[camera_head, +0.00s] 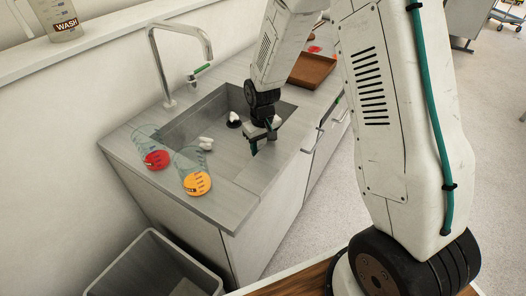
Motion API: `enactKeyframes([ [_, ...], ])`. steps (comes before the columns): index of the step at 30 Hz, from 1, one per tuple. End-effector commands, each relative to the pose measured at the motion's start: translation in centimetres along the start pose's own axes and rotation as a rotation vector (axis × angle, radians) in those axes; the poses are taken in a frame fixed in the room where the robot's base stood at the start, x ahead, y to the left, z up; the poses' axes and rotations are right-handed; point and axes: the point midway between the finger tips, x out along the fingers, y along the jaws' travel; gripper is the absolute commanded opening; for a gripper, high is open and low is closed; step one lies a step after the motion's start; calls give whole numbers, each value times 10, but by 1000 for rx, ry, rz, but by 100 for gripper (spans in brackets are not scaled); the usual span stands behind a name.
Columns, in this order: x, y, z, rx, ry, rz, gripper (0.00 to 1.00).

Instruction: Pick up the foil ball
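No foil ball can be told for certain at this size. A small pale, crumpled-looking lump (206,143) sits at the left side of the sink (222,155) and could be it. A second small object, white on top with a dark base (234,119), sits farther back in the sink. My gripper (263,145) points down over the right part of the sink, to the right of both and apart from them. Its dark fingers look spread, with nothing visible between them.
A brown tray (313,70) is on the far counter. A grey bin (150,268) stands below.

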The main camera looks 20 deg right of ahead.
Motion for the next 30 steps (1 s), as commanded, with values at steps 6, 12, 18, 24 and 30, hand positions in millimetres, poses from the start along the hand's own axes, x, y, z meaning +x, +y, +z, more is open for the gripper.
enactKeyframes([
  [6,0,0,0,0,0,0,18],
  [12,-3,0,0,0,1,0,18],
  [18,-34,0,-1,0,5,0,18],
  [24,-74,0,-1,0,4,0,18],
  [30,-97,0,0,0,1,-1,18],
])
